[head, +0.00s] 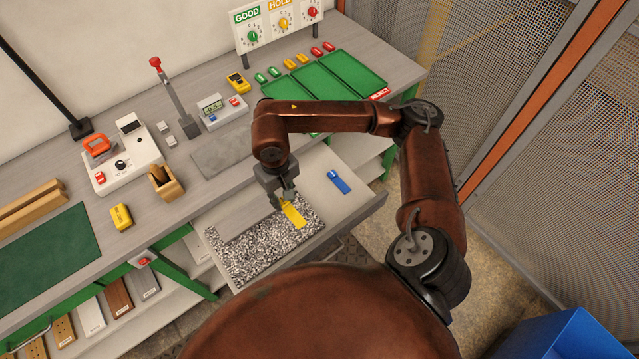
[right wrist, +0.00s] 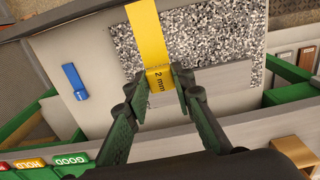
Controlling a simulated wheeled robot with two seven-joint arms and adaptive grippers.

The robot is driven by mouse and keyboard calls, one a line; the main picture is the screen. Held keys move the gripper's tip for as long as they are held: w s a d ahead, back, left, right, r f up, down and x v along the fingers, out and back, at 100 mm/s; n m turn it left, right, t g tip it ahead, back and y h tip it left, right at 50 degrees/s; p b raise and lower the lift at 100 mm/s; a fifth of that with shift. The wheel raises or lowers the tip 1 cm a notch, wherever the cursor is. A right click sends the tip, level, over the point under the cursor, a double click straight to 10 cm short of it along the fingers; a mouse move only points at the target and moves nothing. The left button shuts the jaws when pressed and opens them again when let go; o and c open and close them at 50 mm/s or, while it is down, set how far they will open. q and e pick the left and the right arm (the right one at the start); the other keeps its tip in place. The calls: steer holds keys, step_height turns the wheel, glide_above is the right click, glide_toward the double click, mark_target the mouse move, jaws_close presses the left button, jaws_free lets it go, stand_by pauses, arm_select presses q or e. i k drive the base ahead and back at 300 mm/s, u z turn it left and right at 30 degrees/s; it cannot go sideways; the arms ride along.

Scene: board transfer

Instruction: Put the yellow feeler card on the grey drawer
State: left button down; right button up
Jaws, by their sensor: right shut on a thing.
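The yellow feeler card (head: 294,215) is in my right gripper (head: 284,197). In the right wrist view the card (right wrist: 149,40) bears the mark "2 mm", and its near end is between the two fingertips (right wrist: 160,85). The card is over the edge of a speckled black-and-white mat in the open grey drawer (head: 316,188). I cannot tell whether the card touches the mat or the drawer. The drawer's pale floor also shows in the right wrist view (right wrist: 95,55). My left gripper is not in view.
A blue card (head: 339,182) lies in the drawer to the right of my gripper. The speckled mat (head: 250,255) covers the drawer's front left part. Bare drawer floor lies around the blue card. Green trays (head: 345,75) and instruments stand on the bench behind.

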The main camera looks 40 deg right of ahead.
mark_target(321, 189)
steer(key=u, duration=1.95)
steer(key=k, duration=1)
steer(key=z, duration=1.5)
steer(key=i, duration=0.5)
steer(key=z, duration=0.05)
